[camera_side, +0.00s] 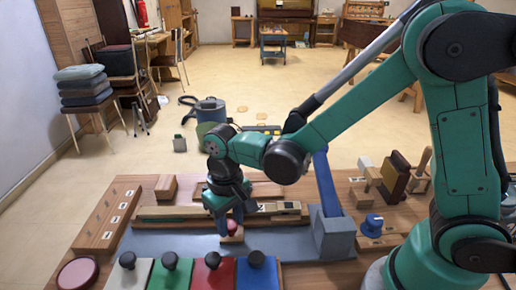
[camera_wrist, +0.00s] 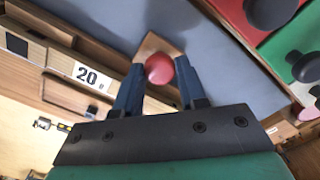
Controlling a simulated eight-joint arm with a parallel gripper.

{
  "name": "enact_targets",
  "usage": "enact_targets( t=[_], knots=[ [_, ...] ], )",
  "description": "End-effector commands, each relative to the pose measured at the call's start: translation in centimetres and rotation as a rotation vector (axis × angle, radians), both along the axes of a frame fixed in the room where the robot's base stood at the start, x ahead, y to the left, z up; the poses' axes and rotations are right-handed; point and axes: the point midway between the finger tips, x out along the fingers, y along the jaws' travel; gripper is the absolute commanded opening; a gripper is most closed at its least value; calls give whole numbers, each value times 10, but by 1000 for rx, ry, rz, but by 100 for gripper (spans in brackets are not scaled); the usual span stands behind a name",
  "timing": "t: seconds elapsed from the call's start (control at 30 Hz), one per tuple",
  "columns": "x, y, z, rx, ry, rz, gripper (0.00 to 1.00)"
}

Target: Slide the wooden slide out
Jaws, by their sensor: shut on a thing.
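The wooden slide (camera_wrist: 150,45) is a small light-wood piece with a round red knob (camera_wrist: 160,68) on it. In the side view the slide (camera_side: 231,239) sticks out at the front of a long wooden rail, over the grey panel. My gripper (camera_wrist: 159,64) points down at the slide, and its two dark blue fingers are shut on the red knob, one on each side. In the side view my gripper (camera_side: 231,212) stands above the slide, and the knob shows just below the fingers. How far the slide reaches into the rail is hidden.
Several coloured keys with black knobs, including a red key (camera_side: 206,273) and a green key (camera_side: 168,274), lie in front. A grey block with a blue lever (camera_side: 326,190) stands to the right. A number label "20" (camera_wrist: 90,76) is beside the rail. The grey panel (camera_side: 180,242) has bare room.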

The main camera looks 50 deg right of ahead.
Motion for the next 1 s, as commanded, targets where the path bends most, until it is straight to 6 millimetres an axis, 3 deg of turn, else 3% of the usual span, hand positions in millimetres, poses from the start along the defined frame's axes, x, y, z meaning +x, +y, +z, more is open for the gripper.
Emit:
enact_targets(
  t=[0.27,0.3,0.37,0.4,0.73,1.0],
  knots=[
    [4,4,0,12,-12,4,0],
    [4,4,0,13,-13,4,47],
    [4,4,0,12,-12,4,64],
    [3,4,0,11,-12,4,68],
    [3,3,3,8,-9,2,68],
    [3,3,35,9,-10,3,68]
  ],
)
